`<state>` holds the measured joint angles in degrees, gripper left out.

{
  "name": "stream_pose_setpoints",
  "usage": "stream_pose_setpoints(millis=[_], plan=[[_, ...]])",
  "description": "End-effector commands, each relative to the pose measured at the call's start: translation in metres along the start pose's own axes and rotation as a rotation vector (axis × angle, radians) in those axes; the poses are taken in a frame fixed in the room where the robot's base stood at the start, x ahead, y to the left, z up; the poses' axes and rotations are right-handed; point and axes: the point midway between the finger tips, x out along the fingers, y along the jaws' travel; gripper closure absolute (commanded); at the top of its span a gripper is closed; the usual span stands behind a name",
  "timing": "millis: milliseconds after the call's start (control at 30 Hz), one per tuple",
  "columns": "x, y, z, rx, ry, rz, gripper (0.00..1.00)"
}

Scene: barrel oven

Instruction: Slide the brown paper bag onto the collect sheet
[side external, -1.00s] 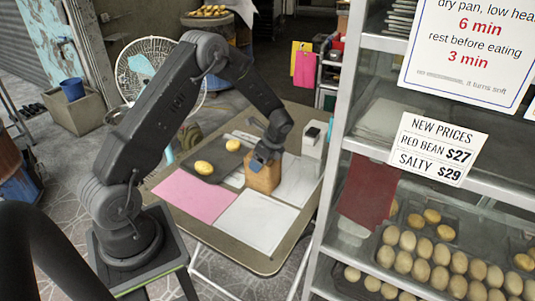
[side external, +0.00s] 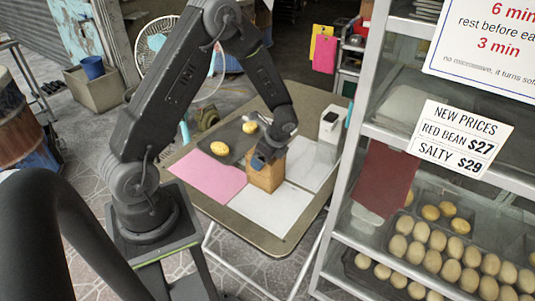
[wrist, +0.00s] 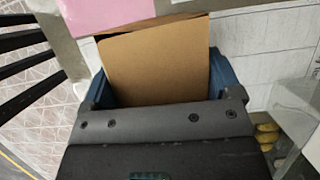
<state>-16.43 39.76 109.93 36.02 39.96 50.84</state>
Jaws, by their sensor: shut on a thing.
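The brown paper bag (side external: 266,176) stands upright on the folding table, at the back edge of the front white sheet (side external: 272,210). My gripper (side external: 270,156) is shut on its upper part from above. In the wrist view the bag (wrist: 158,62) fills the space between my blue fingers (wrist: 160,85). A pink sheet (side external: 207,181) lies left of the bag, and another white sheet (side external: 308,165) lies to its right. I cannot tell which sheet is the collect sheet, as no label is readable. The bag's underside is hidden.
A dark tray (side external: 230,140) with yellow buns lies behind the bag. A white box-shaped device (side external: 331,124) stands at the table's back right. A glass-fronted bun cabinet (side external: 440,200) stands close to the table's right side. The front white sheet is clear.

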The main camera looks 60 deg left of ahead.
Motion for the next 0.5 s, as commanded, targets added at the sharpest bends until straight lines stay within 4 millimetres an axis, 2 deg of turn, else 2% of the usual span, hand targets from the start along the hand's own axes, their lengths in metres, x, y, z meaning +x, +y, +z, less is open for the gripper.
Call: stream_pose_setpoints(millis=[200, 233, 367, 500], plan=[[-0.0002, -0.0001, 0.0000, 0.000, 0.000, -0.001, 0.38], [-0.0002, -0.0002, 0.0000, 0.000, 0.000, -0.001, 0.13], [-0.0002, -0.0002, 0.0001, 0.000, 0.000, -0.001, 0.01], [-0.0001, -0.0002, 0.0001, 0.000, 0.000, 0.000, 0.00]])
